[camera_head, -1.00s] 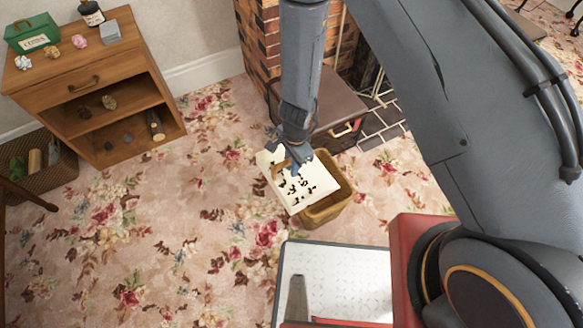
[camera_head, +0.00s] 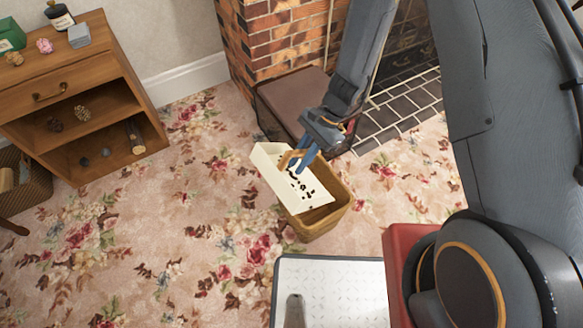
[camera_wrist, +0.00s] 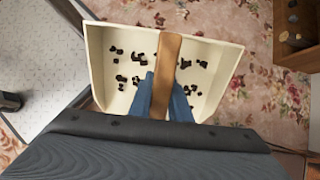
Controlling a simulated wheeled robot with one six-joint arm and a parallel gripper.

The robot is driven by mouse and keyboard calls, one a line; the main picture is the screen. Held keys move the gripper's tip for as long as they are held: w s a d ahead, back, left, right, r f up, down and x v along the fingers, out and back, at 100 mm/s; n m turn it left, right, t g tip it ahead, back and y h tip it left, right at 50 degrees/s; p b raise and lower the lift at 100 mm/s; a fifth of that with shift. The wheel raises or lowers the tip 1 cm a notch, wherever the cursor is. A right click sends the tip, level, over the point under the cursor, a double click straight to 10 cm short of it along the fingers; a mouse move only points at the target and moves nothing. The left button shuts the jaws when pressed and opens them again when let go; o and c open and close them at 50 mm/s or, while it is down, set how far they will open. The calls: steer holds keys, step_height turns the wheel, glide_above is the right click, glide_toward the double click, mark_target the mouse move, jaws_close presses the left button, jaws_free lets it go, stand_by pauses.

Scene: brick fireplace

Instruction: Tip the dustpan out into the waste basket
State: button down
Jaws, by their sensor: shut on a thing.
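A cream dustpan (camera_head: 270,172) with dark crumbs in it is over the left part of the wicker waste basket (camera_head: 338,205), tilted down toward the lower right. My gripper (camera_head: 303,160) is shut on the dustpan's wooden handle. In the wrist view the dustpan (camera_wrist: 103,55) still holds several dark bits spread over its floor, and the blue fingertips of my gripper (camera_wrist: 165,95) close on the brown handle (camera_wrist: 167,60). Part of the basket's opening is hidden by the dustpan. I cannot tell whether any crumbs are in the basket.
A brown box (camera_head: 290,100) stands by the brick fireplace (camera_head: 280,40), behind the basket. A wooden cabinet (camera_head: 90,105) is at the left. My own base tray is below the basket. The flowered carpet (camera_head: 150,250) is open at the left.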

steer(key=shift+w+d+f+g+y+b, duration=0.3)
steer(key=shift+w+d+y+b, duration=0.3)
steer(key=shift+b, duration=0.2)
steer(key=d+b, duration=0.1)
steer(key=w+d+g+y+b, duration=0.1)
steer(key=w+b, duration=0.1)
steer(key=shift+d+r+g+y, duration=0.25)
steer(key=shift+d+g+y, duration=0.05)
steer(key=shift+d+y, duration=0.1)
steer(key=shift+w+d+r+g+y+b, duration=0.35)
steer(key=shift+w+d+g+y+b, duration=0.2)
steer(key=shift+d+b, duration=0.25)
